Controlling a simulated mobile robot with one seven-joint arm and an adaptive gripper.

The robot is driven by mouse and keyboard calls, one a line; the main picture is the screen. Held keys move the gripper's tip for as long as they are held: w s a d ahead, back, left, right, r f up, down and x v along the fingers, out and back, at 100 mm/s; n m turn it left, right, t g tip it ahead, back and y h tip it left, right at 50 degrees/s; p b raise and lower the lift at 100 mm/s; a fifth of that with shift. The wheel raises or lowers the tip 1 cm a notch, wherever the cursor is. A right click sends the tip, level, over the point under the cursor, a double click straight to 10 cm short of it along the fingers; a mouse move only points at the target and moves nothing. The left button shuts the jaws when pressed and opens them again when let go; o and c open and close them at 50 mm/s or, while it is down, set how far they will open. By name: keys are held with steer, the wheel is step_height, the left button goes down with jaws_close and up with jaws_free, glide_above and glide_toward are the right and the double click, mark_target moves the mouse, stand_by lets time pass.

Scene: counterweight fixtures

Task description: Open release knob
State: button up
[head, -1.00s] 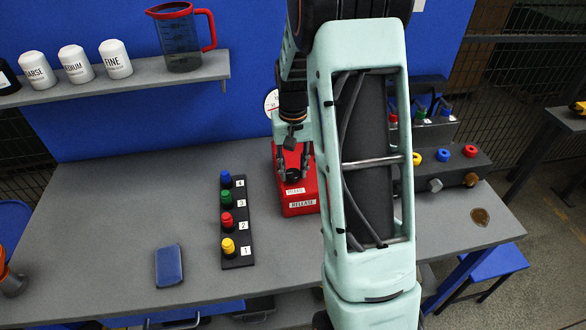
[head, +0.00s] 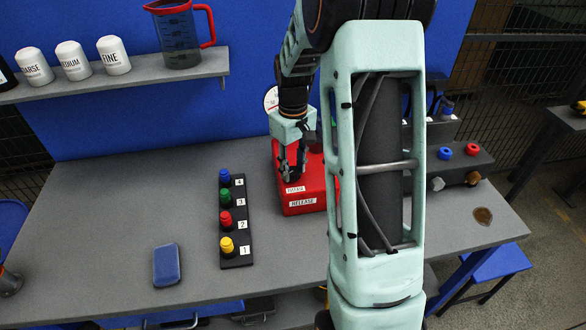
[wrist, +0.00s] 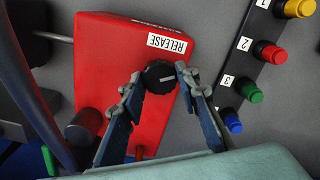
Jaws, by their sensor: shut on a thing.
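The release knob (wrist: 160,77) is a round black dial with a pale pointer line. It sits on the red box (wrist: 112,62), beside the white RELEASE label. My gripper (wrist: 160,80) is shut on the knob, with one fingertip on each side of it in the wrist view. In the head view my gripper (head: 291,172) points down onto the red box (head: 306,207), whose RELEASE label faces front. The knob is hidden behind the fingers there, and my arm covers the box's right side.
A black strip (head: 236,255) with yellow, red, green and blue knobs numbered 1 to 4 stands left of the box. A blue pad (head: 167,265) lies farther left. A dark block with coloured rings (head: 462,165) stands right of my arm. The front of the grey table is open.

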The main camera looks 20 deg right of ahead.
mark_target(293, 170)
steer(key=n, duration=0.6)
steer(key=n+p, duration=0.1)
steer(key=n, duration=0.5)
stand_by(0.7)
steer(key=o, duration=1.2)
steer(key=shift+c, duration=0.2)
step_height(293, 170, up, 12)
